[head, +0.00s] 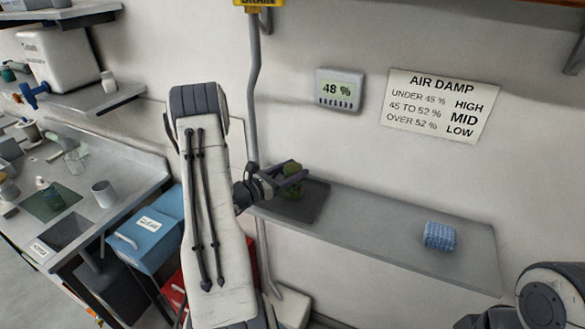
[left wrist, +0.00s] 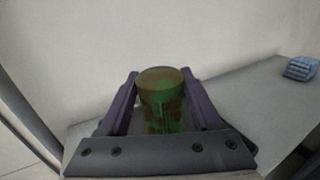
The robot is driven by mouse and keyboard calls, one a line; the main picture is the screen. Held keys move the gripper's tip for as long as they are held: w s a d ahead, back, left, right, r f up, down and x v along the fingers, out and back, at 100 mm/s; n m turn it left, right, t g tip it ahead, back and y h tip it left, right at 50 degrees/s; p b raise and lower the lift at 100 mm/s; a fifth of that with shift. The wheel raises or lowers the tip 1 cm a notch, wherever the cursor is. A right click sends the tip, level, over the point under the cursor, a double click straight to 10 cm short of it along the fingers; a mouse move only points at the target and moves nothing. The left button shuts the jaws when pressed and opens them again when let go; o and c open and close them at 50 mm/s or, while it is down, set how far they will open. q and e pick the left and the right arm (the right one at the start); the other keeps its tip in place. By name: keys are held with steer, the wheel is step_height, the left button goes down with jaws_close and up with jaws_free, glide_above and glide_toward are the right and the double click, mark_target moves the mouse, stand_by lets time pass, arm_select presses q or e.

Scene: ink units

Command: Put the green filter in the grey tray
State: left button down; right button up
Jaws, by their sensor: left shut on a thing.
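The green filter (head: 292,192) is a short green cylinder with brown blotches, upright over the left end of the wall shelf. It also shows in the left wrist view (left wrist: 161,98). My left gripper (head: 294,180) is shut on it, with one finger on each side. A dark grey flat tray or mat (head: 316,205) lies on the shelf beneath and around the filter. I cannot tell whether the filter's base touches it. My right gripper is out of view; part of my right arm shows at the bottom right.
A vertical pipe (head: 253,100) runs by the shelf's left end. A sign (head: 440,105) and a 48 % meter (head: 339,90) hang above. A cluttered counter (head: 135,180) stands left.

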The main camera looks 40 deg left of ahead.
arm_select(q)
steer(key=shift+f, duration=0.25)
steer(key=shift+f, duration=0.2)
steer(key=shift+c, duration=0.4)
jaws_free()
steer(key=shift+r, duration=0.1)
